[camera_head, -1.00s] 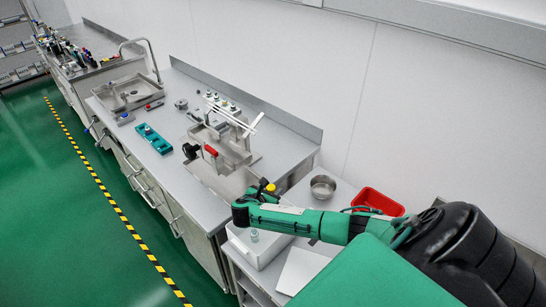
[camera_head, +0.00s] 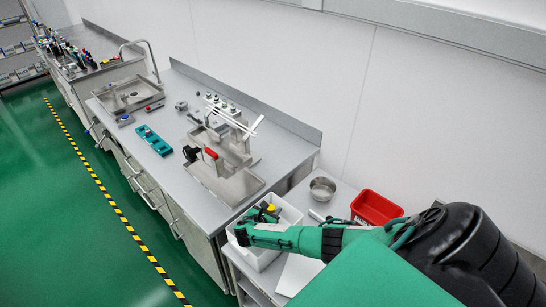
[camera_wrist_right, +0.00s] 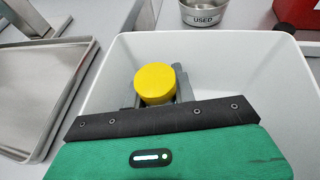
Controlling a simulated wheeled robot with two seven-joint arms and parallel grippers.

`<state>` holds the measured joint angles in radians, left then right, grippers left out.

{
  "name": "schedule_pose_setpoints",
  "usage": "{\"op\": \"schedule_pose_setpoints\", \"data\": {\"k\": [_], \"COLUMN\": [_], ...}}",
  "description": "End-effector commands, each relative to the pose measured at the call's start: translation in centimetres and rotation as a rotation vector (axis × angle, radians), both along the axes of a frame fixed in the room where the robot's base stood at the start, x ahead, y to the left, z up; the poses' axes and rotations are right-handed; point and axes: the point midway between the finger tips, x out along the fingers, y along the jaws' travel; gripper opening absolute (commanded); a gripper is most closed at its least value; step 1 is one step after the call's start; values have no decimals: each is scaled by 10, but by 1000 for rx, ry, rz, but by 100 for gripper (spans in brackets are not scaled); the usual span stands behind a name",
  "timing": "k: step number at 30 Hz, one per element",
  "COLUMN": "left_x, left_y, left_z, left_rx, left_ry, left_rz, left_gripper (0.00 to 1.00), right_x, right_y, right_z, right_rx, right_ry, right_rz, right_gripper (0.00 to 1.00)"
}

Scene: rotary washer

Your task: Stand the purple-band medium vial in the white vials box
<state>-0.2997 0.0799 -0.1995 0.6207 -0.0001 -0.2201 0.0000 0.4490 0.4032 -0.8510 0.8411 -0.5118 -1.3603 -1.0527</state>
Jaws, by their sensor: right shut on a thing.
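The white vials box (camera_head: 292,214) stands on the lower side table, and its wide walls also fill the right wrist view (camera_wrist_right: 230,60). My right gripper (camera_head: 263,212) is down at the box, its fingers over or within its opening. The vial's body and any purple band are hidden by the gripper. I cannot tell whether its base touches the box floor. My left gripper is not in view.
A metal bowl marked USED (camera_head: 322,188) and a red bin (camera_head: 377,207) stand beyond the box. A metal tray (camera_wrist_right: 35,95) lies left of it. The workbench holds a rotary washer stand with white arms and a teal rack (camera_head: 154,140).

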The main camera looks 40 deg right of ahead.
Motion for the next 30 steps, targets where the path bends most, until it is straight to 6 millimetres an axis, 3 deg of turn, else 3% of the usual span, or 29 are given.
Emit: {"op": "schedule_pose_setpoints", "data": {"k": [21, 22, 24, 30], "left_x": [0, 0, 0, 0], "left_y": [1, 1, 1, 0], "left_z": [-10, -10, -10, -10], "left_rx": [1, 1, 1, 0], "left_ry": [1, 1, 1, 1], "left_rz": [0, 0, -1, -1], "left_gripper": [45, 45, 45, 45], "right_x": [-1, -2, -2, -4], "right_y": [0, 1, 1, 1], "right_z": [-14, -14, -15, -16], "right_rx": [-1, -1, -2, -2], "right_ry": [3, 4, 5, 7], "right_rz": [1, 2, 1, 2], "right_gripper": [0, 32, 46, 48]}}
